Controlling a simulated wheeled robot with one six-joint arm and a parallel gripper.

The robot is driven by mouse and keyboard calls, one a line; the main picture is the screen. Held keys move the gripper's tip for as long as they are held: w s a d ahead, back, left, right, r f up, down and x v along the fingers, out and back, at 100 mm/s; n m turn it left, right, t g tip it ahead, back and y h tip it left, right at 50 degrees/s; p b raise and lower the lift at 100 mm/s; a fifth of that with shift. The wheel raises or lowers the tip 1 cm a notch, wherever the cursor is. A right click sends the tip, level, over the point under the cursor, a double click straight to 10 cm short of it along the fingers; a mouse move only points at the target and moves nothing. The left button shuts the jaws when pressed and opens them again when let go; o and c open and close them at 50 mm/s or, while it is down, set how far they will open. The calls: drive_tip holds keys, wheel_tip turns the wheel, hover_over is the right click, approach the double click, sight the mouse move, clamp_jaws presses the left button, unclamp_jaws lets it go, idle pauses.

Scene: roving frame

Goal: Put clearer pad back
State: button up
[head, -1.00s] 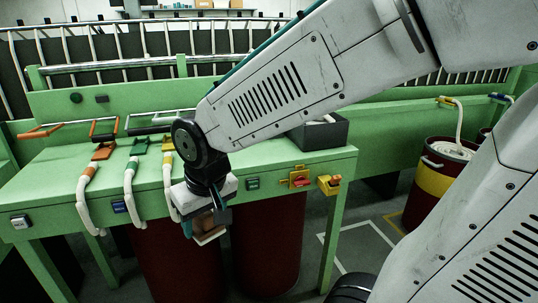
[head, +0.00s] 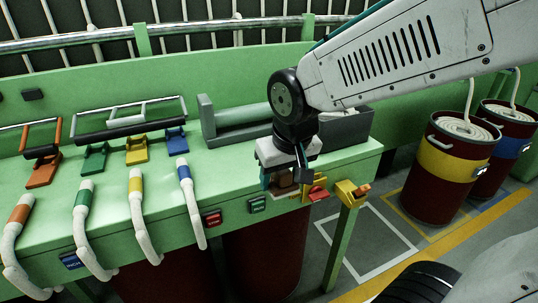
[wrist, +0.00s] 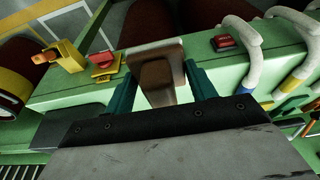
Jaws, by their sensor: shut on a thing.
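The clearer pad appears to be the brown block (wrist: 156,80) between my gripper's teal fingers in the wrist view. My gripper (head: 283,182) is shut on it and points down. In the head view the pad (head: 287,178) shows only in part, below my wrist at the front edge of the green bench (head: 150,190), left of the red and yellow fittings. I cannot tell whether it touches the bench. A dark grey open box (head: 350,126) stands on the bench behind my wrist, partly hidden by my arm.
A grey cradle with a pale green roller (head: 238,118) lies on the bench. Colored clamps (head: 137,152) and white hoses (head: 140,220) line its left part. A red switch (head: 318,190) and a yellow fitting (head: 350,192) sit at the right corner. Drums (head: 445,170) stand right on the floor.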

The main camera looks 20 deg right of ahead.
drive_tip(key=w, duration=0.5)
drive_tip(key=w+d+f, duration=0.1)
drive_tip(key=w, duration=1)
drive_tip(key=shift+w+d+f, duration=0.1)
drive_tip(key=shift+d+f, duration=0.15)
drive_tip(key=shift+d, duration=0.05)
drive_tip(key=shift+f, duration=1.75)
drive_tip(key=shift+f, duration=0.15)
drive_tip(key=o, duration=1)
drive_tip(key=v, duration=1.2)
drive_tip(key=s+d, duration=0.1)
drive_tip(key=s, duration=0.8)
drive_tip(key=s+d+g, duration=0.1)
drive_tip(key=s, duration=0.7)
drive_tip(key=s+d+f+g, duration=0.1)
drive_tip(key=s, duration=0.8)
drive_tip(key=shift+s+d, duration=0.1)
drive_tip(key=shift+s, duration=0.25)
